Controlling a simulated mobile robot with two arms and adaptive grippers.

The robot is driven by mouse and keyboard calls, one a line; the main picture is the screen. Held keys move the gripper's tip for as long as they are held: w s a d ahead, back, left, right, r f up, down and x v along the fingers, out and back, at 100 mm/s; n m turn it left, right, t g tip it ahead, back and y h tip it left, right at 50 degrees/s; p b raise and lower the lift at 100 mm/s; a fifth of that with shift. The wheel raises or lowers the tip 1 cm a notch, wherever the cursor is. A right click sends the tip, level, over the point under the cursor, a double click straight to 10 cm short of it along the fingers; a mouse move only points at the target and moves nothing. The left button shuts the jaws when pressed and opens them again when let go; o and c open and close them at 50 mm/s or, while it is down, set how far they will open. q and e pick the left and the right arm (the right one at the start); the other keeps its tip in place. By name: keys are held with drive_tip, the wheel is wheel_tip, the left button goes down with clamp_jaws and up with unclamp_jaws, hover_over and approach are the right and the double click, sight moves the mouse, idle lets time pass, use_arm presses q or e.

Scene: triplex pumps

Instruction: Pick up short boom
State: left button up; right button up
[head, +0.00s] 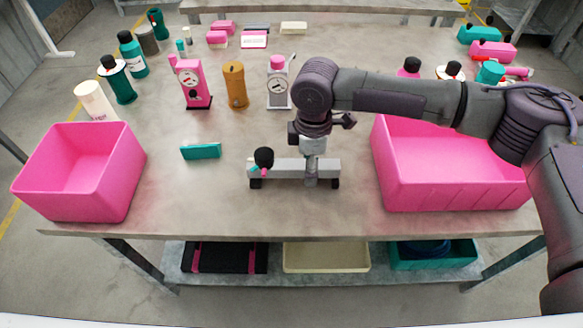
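A short grey bar (277,171) with black feet at its ends lies across the middle front of the table; it is the thing I take for the short boom. At its left end sits a round black knob (264,157) with small teal and pink parts beside it. My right gripper (311,176) points straight down over the right half of the bar, with its fingertips at the bar. The fingers are small here and overlap the bar, so I cannot tell whether they grip it. My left gripper is not in view.
A pink bin (125,185) stands at the left, and another pink bin (450,198) stands close right of the bar. A teal block (201,151) lies left of the bar. Behind are a pink gauge (192,82), an orange canister (235,86) and a grey gauge (278,90).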

drive_tip(key=shift+f, duration=0.45)
clamp_jaws()
drive_tip(key=shift+r, duration=0.1)
wheel_tip(320, 180, up, 10)
idle(0.5)
